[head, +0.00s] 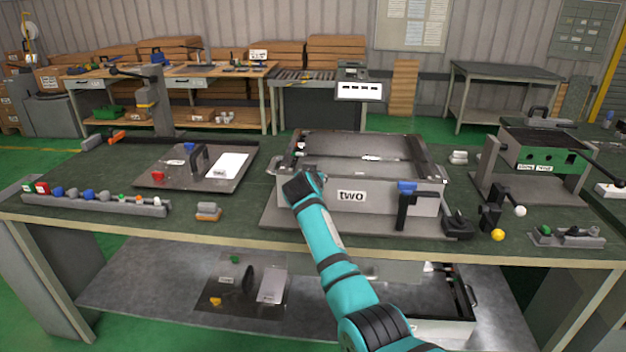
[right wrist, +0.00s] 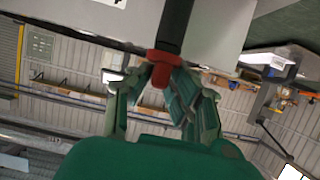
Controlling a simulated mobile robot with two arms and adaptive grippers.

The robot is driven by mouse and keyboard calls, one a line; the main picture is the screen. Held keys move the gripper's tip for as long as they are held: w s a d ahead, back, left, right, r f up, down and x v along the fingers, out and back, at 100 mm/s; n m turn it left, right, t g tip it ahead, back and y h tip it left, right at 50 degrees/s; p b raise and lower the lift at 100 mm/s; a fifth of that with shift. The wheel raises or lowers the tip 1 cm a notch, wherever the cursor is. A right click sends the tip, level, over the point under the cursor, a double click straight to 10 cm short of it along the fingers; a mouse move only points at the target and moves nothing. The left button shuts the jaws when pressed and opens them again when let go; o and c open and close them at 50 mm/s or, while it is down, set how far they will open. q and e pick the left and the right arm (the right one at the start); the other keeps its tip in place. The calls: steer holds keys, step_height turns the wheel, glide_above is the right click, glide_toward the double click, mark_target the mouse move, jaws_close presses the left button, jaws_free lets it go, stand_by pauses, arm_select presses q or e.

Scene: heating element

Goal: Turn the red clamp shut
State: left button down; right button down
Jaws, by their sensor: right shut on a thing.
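The red clamp (right wrist: 162,68) shows in the right wrist view as a red tip on a dark bar beside a light grey wall. My right gripper (right wrist: 160,82) has its green fingers on both sides of the red tip and is shut on it. In the head view my right gripper (head: 305,184) is at the front left corner of the grey box (head: 330,194) labelled "two". It hides the red clamp there, so I cannot tell how far the clamp is turned. My left gripper is not in view.
A blue-topped black clamp (head: 406,200) stands at the box's front right. A dark plate (head: 178,172) with a handle lies left of the box. A rack of coloured knobs (head: 95,200) lies at the table's left, and a green-fronted unit (head: 540,155) stands at the right.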

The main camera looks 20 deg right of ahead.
steer(key=shift+d, duration=0.25)
steer(key=c, duration=1.3)
jaws_free()
steer(key=shift+s+d, duration=0.1)
steer(key=shift+s+a+r, duration=0.1)
steer(key=shift+s+a, duration=0.05)
steer(key=shift+a, duration=0.15)
steer(key=v, duration=1.1)
steer(key=shift+s+r, duration=0.2)
steer(key=shift+d, duration=0.1)
